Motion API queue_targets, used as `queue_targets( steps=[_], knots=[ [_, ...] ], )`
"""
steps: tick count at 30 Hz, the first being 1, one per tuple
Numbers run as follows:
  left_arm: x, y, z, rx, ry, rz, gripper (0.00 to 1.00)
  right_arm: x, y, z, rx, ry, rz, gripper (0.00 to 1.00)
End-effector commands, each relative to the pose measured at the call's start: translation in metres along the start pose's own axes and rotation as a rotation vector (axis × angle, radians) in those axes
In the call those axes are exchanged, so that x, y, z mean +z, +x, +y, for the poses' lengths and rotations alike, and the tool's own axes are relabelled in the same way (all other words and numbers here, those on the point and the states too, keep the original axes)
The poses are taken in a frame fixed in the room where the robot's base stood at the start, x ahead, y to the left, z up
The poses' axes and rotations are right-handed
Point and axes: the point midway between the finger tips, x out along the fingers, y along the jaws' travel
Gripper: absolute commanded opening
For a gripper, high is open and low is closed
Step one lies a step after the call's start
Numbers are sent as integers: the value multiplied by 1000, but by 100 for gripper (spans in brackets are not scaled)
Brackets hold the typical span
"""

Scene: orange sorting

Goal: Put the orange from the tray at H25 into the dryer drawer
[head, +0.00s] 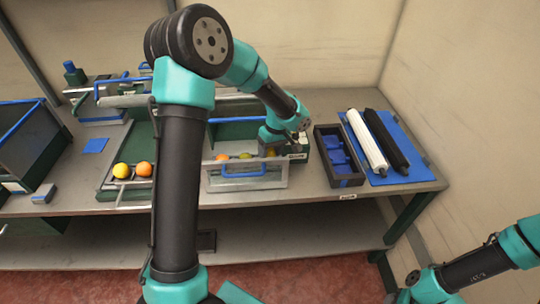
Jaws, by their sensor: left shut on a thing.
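My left gripper (272,147) is low over the right end of an open drawer (245,183) with a clear front and a blue handle. It is shut on an orange (270,153), mostly hidden by the gripper. An orange fruit (221,157) and a yellow-green one (245,155) show behind the drawer front. I cannot read a label saying H25. My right gripper (397,297) is at the bottom edge, far from the bench, and its jaws are unclear.
A yellow fruit (121,170) and an orange one (144,169) sit in a green-floored bay at left. A dark box with blue inserts (346,181) and white and black rollers (366,143) on a blue mat (416,174) stand right of the drawer.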

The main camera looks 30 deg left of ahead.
Motion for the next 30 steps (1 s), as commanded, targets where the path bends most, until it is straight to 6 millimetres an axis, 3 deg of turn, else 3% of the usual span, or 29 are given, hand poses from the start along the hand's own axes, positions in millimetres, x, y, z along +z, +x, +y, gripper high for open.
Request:
queue_targets(
  steps=[6, 18, 19, 21, 30],
  knots=[
    [0, 23, 5, -1, 0, 0, 32, 0, 0, 0, 0, 0, 0, 43],
    [0, 26, 6, 0, -1, 0, 32, 0, 0, 0, 0, 0, 0, 43],
    [0, 26, 6, 0, -1, 0, 59, 0, 0, 0, 0, 0, 0, 43],
    [0, 26, 6, 0, -1, 0, 66, 0, 0, 0, 0, 0, 0, 43],
    [0, 24, 6, 0, 0, 0, 67, 0, 0, 0, 0, 0, 0, 43]
  ],
)
